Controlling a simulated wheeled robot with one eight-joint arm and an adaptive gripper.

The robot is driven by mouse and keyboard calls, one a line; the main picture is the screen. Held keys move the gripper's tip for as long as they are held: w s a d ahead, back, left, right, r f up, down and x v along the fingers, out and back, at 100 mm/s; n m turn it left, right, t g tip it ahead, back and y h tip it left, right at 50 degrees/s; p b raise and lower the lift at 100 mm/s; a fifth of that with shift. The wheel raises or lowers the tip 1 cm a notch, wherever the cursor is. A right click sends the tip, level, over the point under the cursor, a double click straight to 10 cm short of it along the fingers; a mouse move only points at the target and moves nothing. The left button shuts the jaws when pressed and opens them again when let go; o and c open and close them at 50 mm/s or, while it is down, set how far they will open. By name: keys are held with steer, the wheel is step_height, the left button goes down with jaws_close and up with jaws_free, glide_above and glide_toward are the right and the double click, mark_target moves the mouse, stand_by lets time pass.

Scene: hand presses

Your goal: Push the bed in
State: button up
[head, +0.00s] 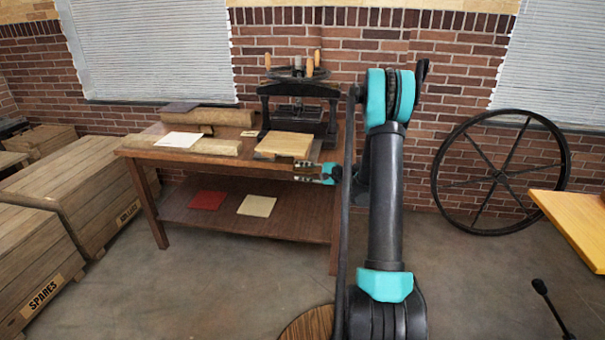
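A black hand press (299,105) with wooden-tipped handles on top stands on a brown wooden table. Its bed (264,157) shows as a thin grey edge, sticking out of the front of the press toward me. A pale wooden block (287,143) lies on the bed and hides most of it. My gripper (297,172) is at the table's front edge, just below and to the right of the block's front. It points left in the picture. I cannot tell whether its fingers are apart or touch the bed. Nothing clearly shows between them.
The table (152,147) also holds brown rolls or boards and a white sheet (180,139) left of the press. Red and cream sheets lie on its lower shelf. Wooden crates (75,180) stand left, and a large black wheel (501,172) leans at the right wall.

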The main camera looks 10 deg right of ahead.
mark_target(317, 143)
jaws_close()
steer(key=shift+w, duration=0.1)
stand_by(0.3)
steer(key=w+d, duration=0.3)
steer(key=w, duration=0.5)
steer(key=w+d, duration=0.2)
steer(key=w, duration=0.7)
steer(key=w+d, duration=0.3)
steer(key=w, duration=0.5)
steer(key=shift+w+d, duration=0.25)
steer(key=shift+d, duration=0.05)
steer(key=shift+w, duration=0.15)
steer(key=shift+d+r, duration=0.1)
steer(key=shift+c, duration=0.7)
jaws_free()
steer(key=shift+w, duration=0.1)
steer(key=shift+o, duration=0.7)
